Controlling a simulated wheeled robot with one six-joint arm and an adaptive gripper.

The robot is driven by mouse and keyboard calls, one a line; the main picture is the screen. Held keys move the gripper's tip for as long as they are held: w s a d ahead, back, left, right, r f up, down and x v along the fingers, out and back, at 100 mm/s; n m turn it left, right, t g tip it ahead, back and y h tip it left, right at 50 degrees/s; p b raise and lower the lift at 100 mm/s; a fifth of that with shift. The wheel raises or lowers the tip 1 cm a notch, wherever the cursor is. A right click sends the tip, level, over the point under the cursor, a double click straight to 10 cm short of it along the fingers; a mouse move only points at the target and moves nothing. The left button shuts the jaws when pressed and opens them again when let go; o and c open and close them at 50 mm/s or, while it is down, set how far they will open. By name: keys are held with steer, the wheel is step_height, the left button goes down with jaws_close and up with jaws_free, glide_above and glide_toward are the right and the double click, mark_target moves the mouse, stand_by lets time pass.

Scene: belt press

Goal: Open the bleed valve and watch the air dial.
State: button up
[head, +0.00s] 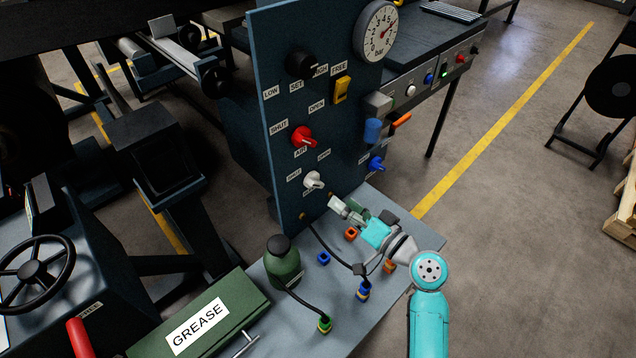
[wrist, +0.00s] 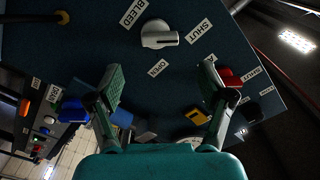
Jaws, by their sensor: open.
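The bleed valve is a white knob (wrist: 158,35) on the dark blue panel (wrist: 165,95). Its lever points right in the wrist view, nearer the SHUT label than the OPEN label; a BLEED label is beside it. In the head view the white knob (head: 312,180) is low on the panel. My gripper (wrist: 161,72) is open and empty, its fingers apart and short of the knob. In the head view my gripper (head: 340,204) is just below and right of the knob. The round air dial (head: 376,32), marked in bar, is at the panel top; its needle is too small to read exactly.
A red AIR knob (head: 303,137) is above the white one, with a yellow switch (head: 342,90) higher up. A blue knob (head: 376,163) is to the right. A green bottle (head: 283,262), a GREASE box (head: 205,318) and several small coloured blocks with cables occupy the bench.

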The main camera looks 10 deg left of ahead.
mark_target(319, 185)
steer(key=x, duration=0.9)
steer(key=c, duration=1.1)
